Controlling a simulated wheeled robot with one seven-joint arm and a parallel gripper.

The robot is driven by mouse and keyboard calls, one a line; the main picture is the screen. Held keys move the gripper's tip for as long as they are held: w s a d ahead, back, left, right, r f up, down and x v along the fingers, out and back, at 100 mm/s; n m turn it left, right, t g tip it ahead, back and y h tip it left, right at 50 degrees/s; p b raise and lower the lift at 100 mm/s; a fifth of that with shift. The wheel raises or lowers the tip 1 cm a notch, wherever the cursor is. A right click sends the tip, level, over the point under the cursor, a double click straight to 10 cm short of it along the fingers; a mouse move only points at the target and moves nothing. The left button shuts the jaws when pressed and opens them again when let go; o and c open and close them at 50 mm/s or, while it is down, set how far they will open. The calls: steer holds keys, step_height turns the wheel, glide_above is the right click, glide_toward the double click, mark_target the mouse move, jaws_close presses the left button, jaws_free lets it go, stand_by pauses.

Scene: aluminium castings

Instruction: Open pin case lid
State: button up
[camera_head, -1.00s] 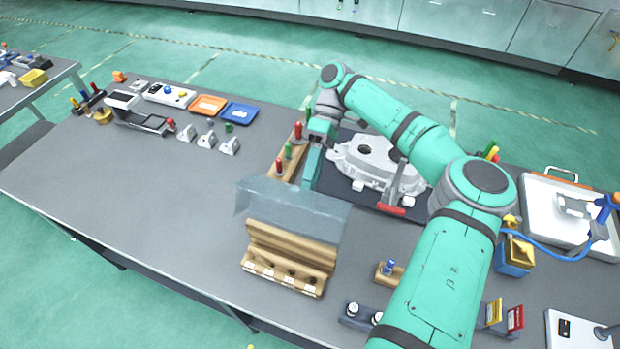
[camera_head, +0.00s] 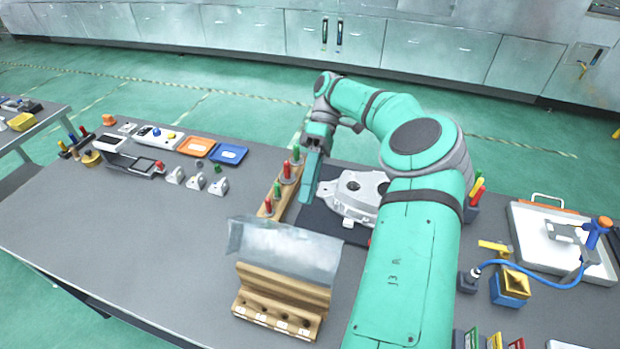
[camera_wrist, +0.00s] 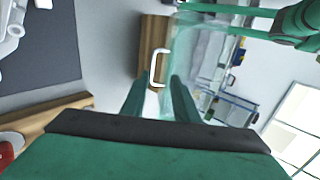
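The pin case is a wooden block (camera_head: 280,306) with a row of holes at the front middle of the table. Its see-through lid (camera_head: 285,246) stands raised and tilted at the block's back, with the holes uncovered. In the wrist view, the lid (camera_wrist: 193,50) lies beyond the fingers, beside the wood (camera_wrist: 150,45). A white handle (camera_wrist: 159,67) shows between and just past the fingertips. My gripper (camera_head: 307,198) is behind the lid, pointing down and apart from it in the head view. The wrist view shows its two fingers (camera_wrist: 160,80) spread, with nothing clasped.
A wooden rack with red and green pins (camera_head: 278,190) stands close left of my gripper. A pale casting (camera_head: 353,195) lies on a dark mat (camera_head: 318,222) to its right. Orange (camera_head: 197,146) and blue (camera_head: 229,153) trays lie at the back left.

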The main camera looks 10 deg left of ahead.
steer(key=shift+v, duration=1.25)
steer(key=shift+r, duration=0.1)
steer(key=shift+c, duration=0.7)
